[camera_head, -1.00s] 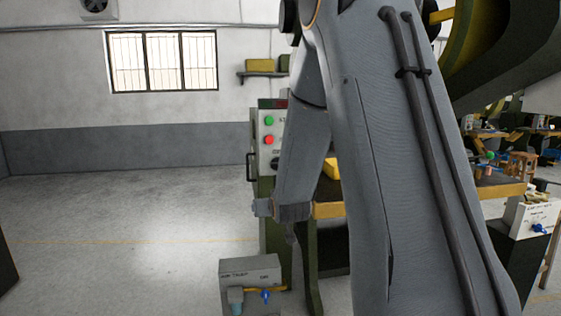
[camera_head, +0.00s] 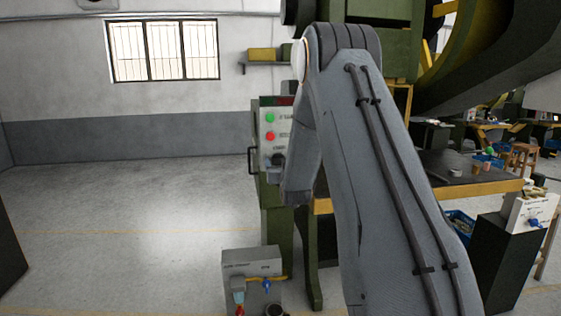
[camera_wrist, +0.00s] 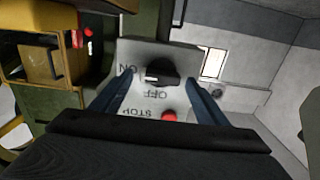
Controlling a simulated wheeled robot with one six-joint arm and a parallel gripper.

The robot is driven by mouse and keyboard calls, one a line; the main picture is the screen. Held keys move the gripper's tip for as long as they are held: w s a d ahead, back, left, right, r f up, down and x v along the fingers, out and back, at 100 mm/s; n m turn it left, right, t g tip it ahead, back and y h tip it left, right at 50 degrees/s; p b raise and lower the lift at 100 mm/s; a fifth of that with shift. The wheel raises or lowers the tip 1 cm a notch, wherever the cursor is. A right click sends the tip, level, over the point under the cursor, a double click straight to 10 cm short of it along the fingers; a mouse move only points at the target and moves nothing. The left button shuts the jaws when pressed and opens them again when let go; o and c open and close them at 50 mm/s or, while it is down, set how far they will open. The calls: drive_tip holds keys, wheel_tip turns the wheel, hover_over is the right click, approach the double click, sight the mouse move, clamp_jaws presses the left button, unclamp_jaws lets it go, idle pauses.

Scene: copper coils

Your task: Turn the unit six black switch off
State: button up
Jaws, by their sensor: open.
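The black switch (camera_wrist: 165,72) is a rotary knob on a light grey panel (camera_wrist: 185,55) in the wrist view, where the lettering is upside down. Its white mark lies at the knob's left side, on the side of the ON label; the OFF label is below the knob. My gripper (camera_wrist: 158,74) is open, with one dark finger on either side of the knob; contact cannot be told. In the head view the panel (camera_head: 264,148) carries a green button (camera_head: 270,118) and a red button (camera_head: 270,136). My arm's end largely hides the switch there.
A red stop button (camera_wrist: 169,115) sits near the right finger in the wrist view. In the head view a grey unit (camera_head: 250,262) stands low in front of the panel's machine. A yellow-edged workbench (camera_head: 430,193) is at right. The floor at left is clear.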

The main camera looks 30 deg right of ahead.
drive_tip(key=shift+w+d, duration=0.1)
drive_tip(key=shift+w, duration=0.1)
drive_tip(key=c, duration=1)
drive_tip(key=shift+c, duration=0.2)
